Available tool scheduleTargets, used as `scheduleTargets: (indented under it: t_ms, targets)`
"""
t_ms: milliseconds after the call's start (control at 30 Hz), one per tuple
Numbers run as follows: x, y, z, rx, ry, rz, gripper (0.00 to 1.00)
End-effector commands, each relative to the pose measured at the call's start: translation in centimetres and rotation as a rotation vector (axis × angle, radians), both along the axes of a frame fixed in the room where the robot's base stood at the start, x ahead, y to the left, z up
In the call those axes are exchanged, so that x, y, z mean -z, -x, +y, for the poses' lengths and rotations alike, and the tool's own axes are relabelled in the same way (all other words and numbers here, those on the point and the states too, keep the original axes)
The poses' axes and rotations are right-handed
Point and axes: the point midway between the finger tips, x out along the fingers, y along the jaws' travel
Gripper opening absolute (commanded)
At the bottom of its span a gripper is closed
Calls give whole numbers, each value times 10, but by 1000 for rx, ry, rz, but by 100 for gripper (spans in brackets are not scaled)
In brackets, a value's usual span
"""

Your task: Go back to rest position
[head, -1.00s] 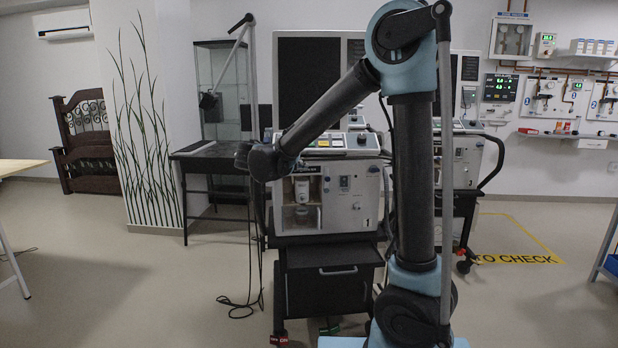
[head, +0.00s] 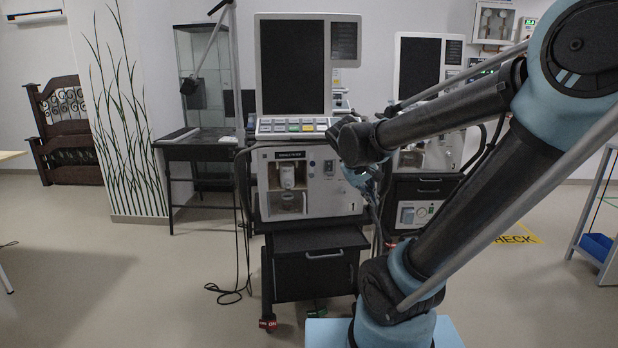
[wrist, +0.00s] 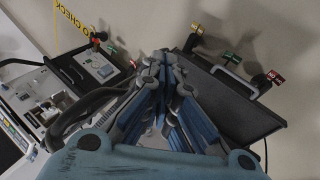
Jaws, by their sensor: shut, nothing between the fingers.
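My gripper (wrist: 167,60) is shut and empty in the wrist view, its linked blue-and-grey fingers drawn together. In the head view my gripper (head: 372,190) hangs below the end of my bent arm, partly hidden, at the right side of the front ventilator (head: 330,200). I cannot tell from this view how far it is from that ventilator. My arm crosses the right half of the head view.
A second ventilator (head: 422,155) stands behind my arm. A black table (head: 200,146) stands to the left. Cables (head: 240,280) trail on the floor beside the front cart. A rack with a blue bin (head: 598,246) is at the right. The left floor is open.

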Motion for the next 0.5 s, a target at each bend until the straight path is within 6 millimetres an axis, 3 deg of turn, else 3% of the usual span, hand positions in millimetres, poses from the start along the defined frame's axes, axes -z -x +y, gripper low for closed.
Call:
scheduleTargets:
  t_ms: [200, 500]
  targets:
    - [32, 59, -18, 82, -150, 51, 0]
    - [76, 126, -14, 179, -364, 81, 0]
